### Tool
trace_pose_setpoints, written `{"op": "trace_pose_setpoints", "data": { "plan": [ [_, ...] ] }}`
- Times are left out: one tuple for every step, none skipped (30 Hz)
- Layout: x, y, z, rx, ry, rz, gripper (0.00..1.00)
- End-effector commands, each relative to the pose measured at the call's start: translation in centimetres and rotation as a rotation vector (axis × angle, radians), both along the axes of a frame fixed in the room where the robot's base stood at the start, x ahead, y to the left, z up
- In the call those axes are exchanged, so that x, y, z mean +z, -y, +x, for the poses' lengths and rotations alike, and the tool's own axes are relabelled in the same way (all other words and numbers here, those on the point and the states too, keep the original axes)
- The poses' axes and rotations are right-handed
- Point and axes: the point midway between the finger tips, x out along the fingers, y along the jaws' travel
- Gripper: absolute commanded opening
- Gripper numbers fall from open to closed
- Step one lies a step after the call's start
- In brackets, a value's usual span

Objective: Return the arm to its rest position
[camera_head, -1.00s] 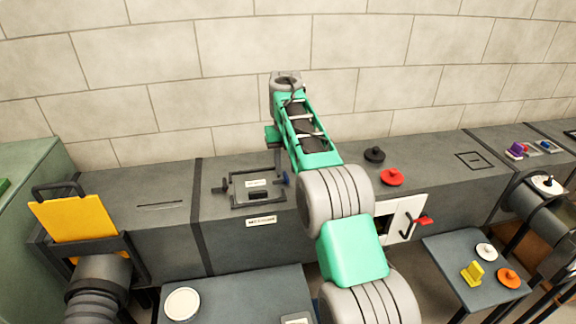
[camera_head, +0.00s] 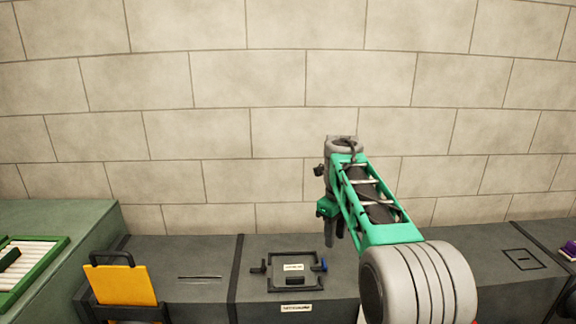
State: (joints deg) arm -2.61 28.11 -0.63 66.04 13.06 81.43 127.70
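My green and grey arm (camera_head: 372,205) reaches in from the lower right and bends down at its far end. My gripper (camera_head: 335,238) hangs at that end with its dark fingers pointing down. It is above and to the right of the dark frame (camera_head: 268,276) on the duct top, and looks apart from it. The fingers are small and seen from a narrow angle, so whether they are open or shut is unclear. No held thing shows between them.
The grey duct (camera_head: 200,255) runs along the brick wall (camera_head: 200,100). A yellow plate with a dark handle (camera_head: 122,284) stands at the left. A green-rimmed tray (camera_head: 58,252) lies on the green cabinet (camera_head: 75,215) at far left. The duct top right of my arm looks mostly clear.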

Motion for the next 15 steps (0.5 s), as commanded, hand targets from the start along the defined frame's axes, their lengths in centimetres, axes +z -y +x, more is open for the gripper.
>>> {"op": "trace_pose_setpoints", "data": {
  "plan": [
    [1.0, 0.3, -1.8, 0.146, 0.016, -0.019, 0.32],
    [1.5, 0.4, -2.8, 0.247, 0.026, -0.031, 0.32],
    [1.9, 0.6, -4.2, 0.382, 0.036, -0.052, 0.32],
    [2.1, 0.7, -5.3, 0.484, 0.044, -0.067, 0.32],
    [2.3, 0.8, -6.4, 0.584, 0.053, -0.084, 0.32],
    [2.5, 0.9, -8.0, 0.719, 0.062, -0.107, 0.32],
    [2.5, 0.9, -9.1, 0.820, 0.069, -0.126, 0.32],
    [2.5, 1.0, -10.3, 0.920, 0.076, -0.146, 0.32],
    [2.3, 1.0, -12.0, 1.053, 0.084, -0.172, 0.32],
    [2.1, 1.0, -13.2, 1.154, 0.090, -0.195, 0.32],
    [1.9, 1.0, -14.4, 1.252, 0.095, -0.218, 0.32],
    [1.4, 1.0, -16.0, 1.385, 0.101, -0.250, 0.32],
    [1.0, 0.9, -17.3, 1.485, 0.105, -0.275, 0.32],
    [0.5, 0.9, -18.5, 1.583, 0.108, -0.302, 0.32],
    [-0.3, 0.8, -20.1, 1.713, 0.112, -0.338, 0.32]
  ]
}}
